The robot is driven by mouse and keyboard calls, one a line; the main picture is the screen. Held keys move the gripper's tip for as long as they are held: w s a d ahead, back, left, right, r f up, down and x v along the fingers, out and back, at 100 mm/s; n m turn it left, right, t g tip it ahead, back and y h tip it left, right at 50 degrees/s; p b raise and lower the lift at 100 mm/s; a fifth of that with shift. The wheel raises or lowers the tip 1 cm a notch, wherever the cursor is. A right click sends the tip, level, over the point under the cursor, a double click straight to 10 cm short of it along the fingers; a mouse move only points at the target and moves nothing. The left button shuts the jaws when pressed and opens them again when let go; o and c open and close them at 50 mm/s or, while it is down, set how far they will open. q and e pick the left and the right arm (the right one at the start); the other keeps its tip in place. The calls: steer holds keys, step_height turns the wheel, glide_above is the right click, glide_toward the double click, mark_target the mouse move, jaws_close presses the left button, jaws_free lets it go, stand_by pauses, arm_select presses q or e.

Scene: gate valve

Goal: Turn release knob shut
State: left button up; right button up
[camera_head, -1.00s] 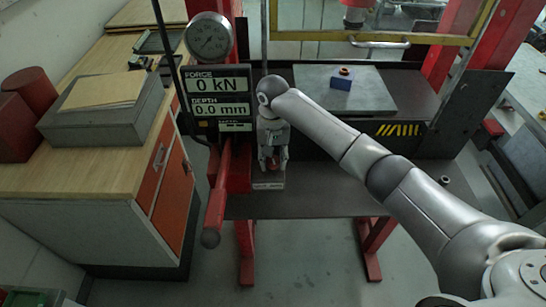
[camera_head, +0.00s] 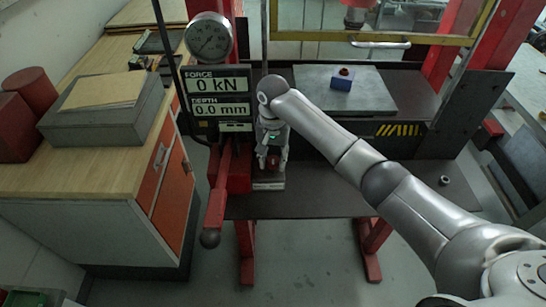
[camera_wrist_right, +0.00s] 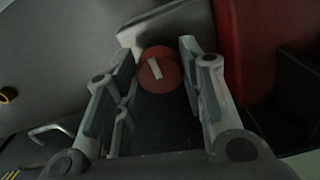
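The release knob (camera_wrist_right: 158,69) is a round red knob with a white bar mark, seen between my right fingertips in the right wrist view. In the head view the red knob (camera_head: 272,162) shows low on the press front, on a small grey block (camera_head: 269,184). My right gripper (camera_head: 273,160) points down at it. In the wrist view the right gripper (camera_wrist_right: 158,66) is open, one finger on each side of the knob, with narrow gaps that suggest no firm hold. Whether a finger touches it I cannot tell. My left gripper is not in view.
A display (camera_head: 220,97) reads 0 kN and 0.0 mm, below a round gauge (camera_head: 209,38). A red lever (camera_head: 216,200) hangs left of the knob. A wooden-topped cabinet (camera_head: 75,185) stands left.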

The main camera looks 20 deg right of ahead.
mark_target(273, 160)
steer(key=shift+o, duration=0.6)
steer(key=shift+r, duration=0.2)
step_height(273, 160, up, 12)
steer(key=shift+f, duration=0.15)
